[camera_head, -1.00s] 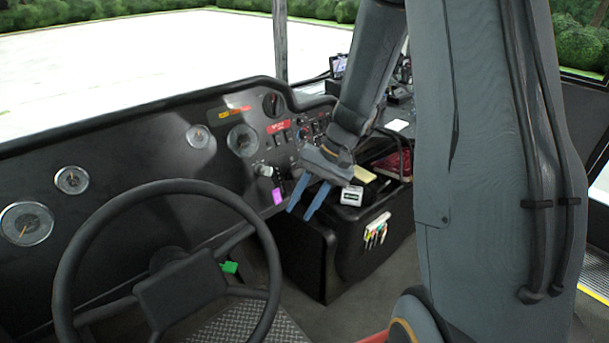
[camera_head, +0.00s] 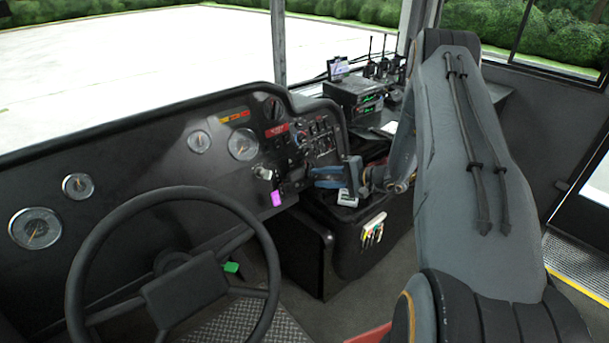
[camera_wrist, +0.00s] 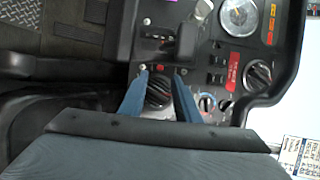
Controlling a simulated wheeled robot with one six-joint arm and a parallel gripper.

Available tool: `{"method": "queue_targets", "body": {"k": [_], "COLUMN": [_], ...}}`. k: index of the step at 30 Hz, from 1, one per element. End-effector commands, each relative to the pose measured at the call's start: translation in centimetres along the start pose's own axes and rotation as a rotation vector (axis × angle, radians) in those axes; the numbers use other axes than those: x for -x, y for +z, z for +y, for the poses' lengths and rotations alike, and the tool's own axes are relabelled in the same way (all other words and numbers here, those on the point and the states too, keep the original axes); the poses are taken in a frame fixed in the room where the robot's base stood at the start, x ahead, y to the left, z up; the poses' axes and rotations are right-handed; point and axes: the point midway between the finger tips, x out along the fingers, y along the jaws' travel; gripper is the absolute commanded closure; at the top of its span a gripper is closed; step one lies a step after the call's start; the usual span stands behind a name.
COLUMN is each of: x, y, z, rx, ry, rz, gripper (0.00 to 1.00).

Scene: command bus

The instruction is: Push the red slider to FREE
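My gripper (camera_head: 313,177) reaches left towards the dashboard panel in the head view, beside the purple tag. In the wrist view its two blue fingers (camera_wrist: 160,76) stand apart with nothing held between them. A small red knob (camera_wrist: 160,68) shows between the fingertips; I cannot tell whether it is the red slider or whether a finger touches it. Just beyond it is a dark recessed slot (camera_wrist: 172,44) with a pale lever-like part and a reddish strip. No FREE marking is readable. The red slider is not clearly visible in the head view.
A black rotary knob (camera_wrist: 158,90) lies between the fingers. Small pale knobs flank the red one. Gauges and switches line the dashboard. The steering wheel (camera_head: 88,232) is at left, a black console (camera_head: 330,245) below the gripper, and radios (camera_head: 356,92) behind.

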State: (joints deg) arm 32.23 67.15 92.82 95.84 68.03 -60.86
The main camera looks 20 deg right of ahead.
Motion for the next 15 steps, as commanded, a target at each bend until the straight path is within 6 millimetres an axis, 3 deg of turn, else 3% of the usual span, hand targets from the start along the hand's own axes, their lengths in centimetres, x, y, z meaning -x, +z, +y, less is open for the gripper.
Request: {"method": "queue_targets", "body": {"k": [15], "x": [-6.7], "y": [0.1], "z": [-0.1], "rx": [0.004], "ry": [-0.003], "rz": [-0.001], "gripper": [0.7]}}
